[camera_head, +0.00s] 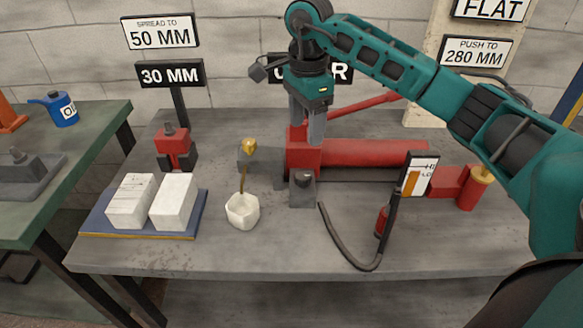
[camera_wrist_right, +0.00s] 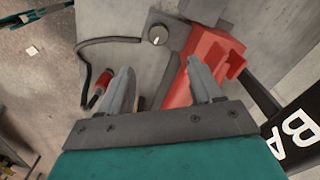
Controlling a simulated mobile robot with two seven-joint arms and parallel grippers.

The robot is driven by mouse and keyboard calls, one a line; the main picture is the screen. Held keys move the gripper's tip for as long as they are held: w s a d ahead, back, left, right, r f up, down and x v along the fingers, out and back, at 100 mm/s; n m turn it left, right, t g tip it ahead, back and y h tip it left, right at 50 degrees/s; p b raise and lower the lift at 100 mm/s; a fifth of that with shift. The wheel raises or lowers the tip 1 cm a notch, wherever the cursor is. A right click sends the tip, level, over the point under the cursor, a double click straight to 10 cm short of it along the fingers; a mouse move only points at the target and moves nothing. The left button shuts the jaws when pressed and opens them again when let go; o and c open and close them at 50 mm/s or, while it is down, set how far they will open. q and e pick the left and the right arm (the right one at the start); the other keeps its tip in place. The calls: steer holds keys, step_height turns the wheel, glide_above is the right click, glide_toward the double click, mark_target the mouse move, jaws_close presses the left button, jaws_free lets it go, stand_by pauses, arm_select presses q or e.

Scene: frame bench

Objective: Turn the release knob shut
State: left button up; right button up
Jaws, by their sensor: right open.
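The release knob (camera_head: 302,177) is a small dark knob on a grey block at the front of the red pump (camera_head: 304,155). In the right wrist view the knob (camera_wrist_right: 157,35) is round and dark with a pale pointer mark, on a grey plate beside red metal. My right gripper (camera_head: 307,130) is open, pointing down over the red pump body, above and behind the knob in the head view. In the right wrist view its two fingers (camera_wrist_right: 160,68) are spread apart, with the knob beyond the tips and nothing between them. My left gripper is not in view.
A red lever (camera_head: 365,104) slants right behind the pump, and a red cylinder (camera_head: 375,153) lies along the bench. A black hose (camera_head: 352,262) curls at the front. A white cup (camera_head: 242,211) and a blue tray (camera_head: 97,220) with white blocks stand left.

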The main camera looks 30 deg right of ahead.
mark_target(304, 175)
step_height(304, 175, down, 12)
steer(key=shift+f+b, duration=0.25)
steer(key=shift+b, duration=0.45)
steer(key=c, duration=1.1)
